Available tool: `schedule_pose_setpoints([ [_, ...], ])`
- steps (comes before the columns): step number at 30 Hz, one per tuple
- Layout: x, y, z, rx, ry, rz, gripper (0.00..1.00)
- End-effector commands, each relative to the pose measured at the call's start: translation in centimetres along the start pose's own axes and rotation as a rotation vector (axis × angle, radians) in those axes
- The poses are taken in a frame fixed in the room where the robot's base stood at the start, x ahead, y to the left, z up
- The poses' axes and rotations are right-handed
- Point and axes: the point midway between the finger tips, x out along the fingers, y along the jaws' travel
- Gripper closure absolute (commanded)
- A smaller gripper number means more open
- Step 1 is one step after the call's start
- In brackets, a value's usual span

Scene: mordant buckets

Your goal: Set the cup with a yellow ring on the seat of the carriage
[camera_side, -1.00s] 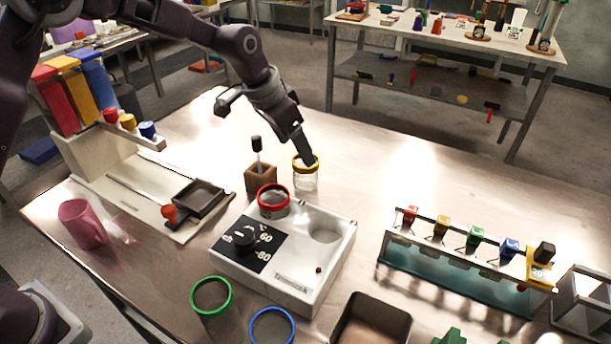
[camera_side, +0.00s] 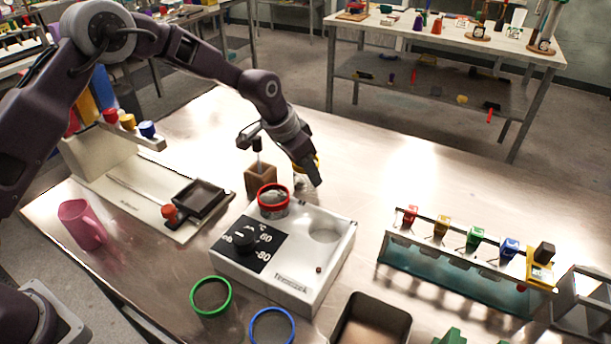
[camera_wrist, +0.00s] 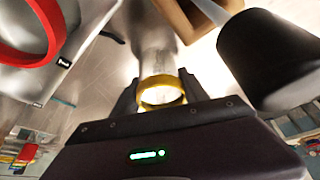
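The clear cup with a yellow ring (camera_wrist: 162,88) stands on the table behind the white heater box; in the side view my gripper hides most of it, and only part of its ring (camera_side: 317,163) shows. My gripper (camera_side: 314,180) is down at the cup. In the wrist view the fingers (camera_wrist: 158,88) are spread on either side of the yellow ring; I cannot tell whether they touch it. The carriage, with a dark square seat (camera_side: 200,197) and a red knob (camera_side: 169,213), sits on the pale rail base at the left. The seat looks empty.
A wooden block with a dark-topped stick (camera_side: 260,178) stands close left of my gripper. A red-ringed cup (camera_side: 273,198) sits on the heater box (camera_side: 285,265). Green-ringed (camera_side: 211,297) and blue-ringed (camera_side: 272,327) cups stand in front. A pink mug (camera_side: 82,224) is left.

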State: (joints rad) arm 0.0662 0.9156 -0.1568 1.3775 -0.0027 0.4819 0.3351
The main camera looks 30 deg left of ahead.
Motion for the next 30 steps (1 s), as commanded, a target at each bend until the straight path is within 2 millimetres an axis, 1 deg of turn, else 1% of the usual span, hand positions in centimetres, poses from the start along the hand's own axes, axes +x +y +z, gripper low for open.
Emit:
schedule_pose_setpoints([
  [1,0.0,0.0,0.0,0.000,0.001,0.000,0.86],
  [3,0.0,0.0,0.0,0.000,0.001,0.000,0.99],
  [8,-0.1,0.0,-0.1,0.000,0.001,0.000,0.99],
  [10,-0.7,0.0,-0.4,0.000,0.004,-0.001,0.99],
  [11,-1.1,0.0,-0.6,0.000,0.005,-0.002,0.99],
  [15,-4.5,-0.1,-2.0,0.001,0.007,-0.003,0.99],
  [19,-7.4,0.0,-3.2,0.001,0.006,-0.002,0.99],
  [22,-8.7,0.0,-3.7,0.000,0.004,-0.001,0.99],
  [28,-10.0,0.0,-4.2,0.000,0.003,-0.001,0.99],
  [30,-11.2,-0.1,-4.8,0.000,0.006,-0.002,0.99],
])
